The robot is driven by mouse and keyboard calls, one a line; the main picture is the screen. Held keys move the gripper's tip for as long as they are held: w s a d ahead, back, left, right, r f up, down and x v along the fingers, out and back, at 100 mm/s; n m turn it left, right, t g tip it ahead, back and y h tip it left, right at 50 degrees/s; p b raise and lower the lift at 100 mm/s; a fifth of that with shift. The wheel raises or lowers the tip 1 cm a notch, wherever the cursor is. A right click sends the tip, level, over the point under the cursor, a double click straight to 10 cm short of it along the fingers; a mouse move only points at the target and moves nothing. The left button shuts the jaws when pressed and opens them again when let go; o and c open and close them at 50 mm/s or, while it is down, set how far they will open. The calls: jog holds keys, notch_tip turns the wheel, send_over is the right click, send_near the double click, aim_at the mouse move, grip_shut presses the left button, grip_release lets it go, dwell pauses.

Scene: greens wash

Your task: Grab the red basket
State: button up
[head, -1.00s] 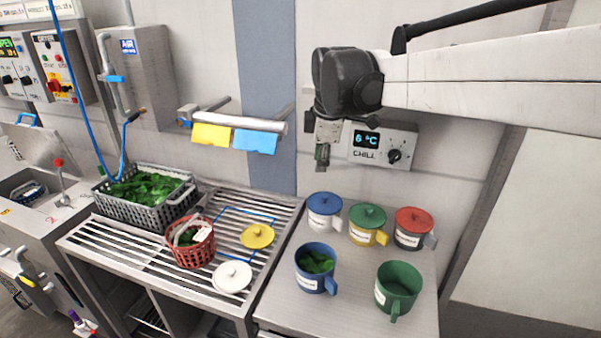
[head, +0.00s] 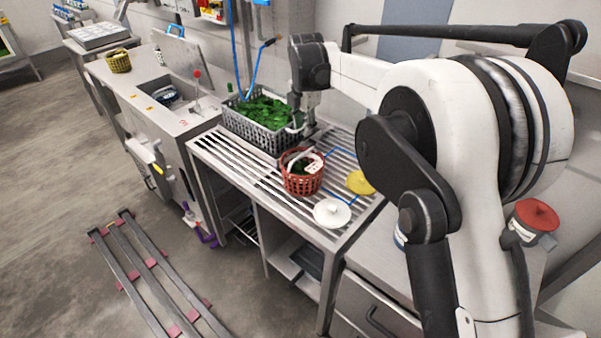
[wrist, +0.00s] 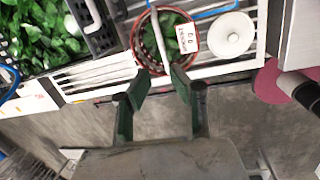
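The red basket (head: 301,181) stands upright on the slatted steel rack (head: 247,177), with green leaves, a pale handle and a white tag. In the wrist view the red basket (wrist: 145,52) is at the top middle, just beyond my fingertips. My gripper (wrist: 153,85) is open and empty, its two green-padded fingers apart. In the head view my gripper (head: 302,122) hangs above and behind the basket, near the grey crate; it is not touching the basket as far as I can tell.
A grey crate (head: 243,131) of leaves stands left of the basket. A white lid (head: 332,213) and a yellow lid (head: 360,182) lie to its right. A sink (head: 171,96) is further left. My arm hides much of the right counter.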

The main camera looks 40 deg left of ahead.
aim_at(303, 154)
jog(key=f, duration=0.5)
jog(key=w+f, duration=0.1)
jog(key=f, duration=0.1)
jog(key=shift+a+f+p, duration=0.2)
jog(key=shift+a+p, duration=0.1)
jog(key=shift+a, duration=0.1)
jog(key=shift+w+a+f+p, duration=0.1)
jog(key=shift+f+p, duration=0.15)
jog(key=shift+f, duration=1.1)
jog(key=shift+w+a+f+p, duration=0.1)
jog(key=shift+f+p, duration=0.15)
jog(key=shift+f, duration=1.1)
grip_shut()
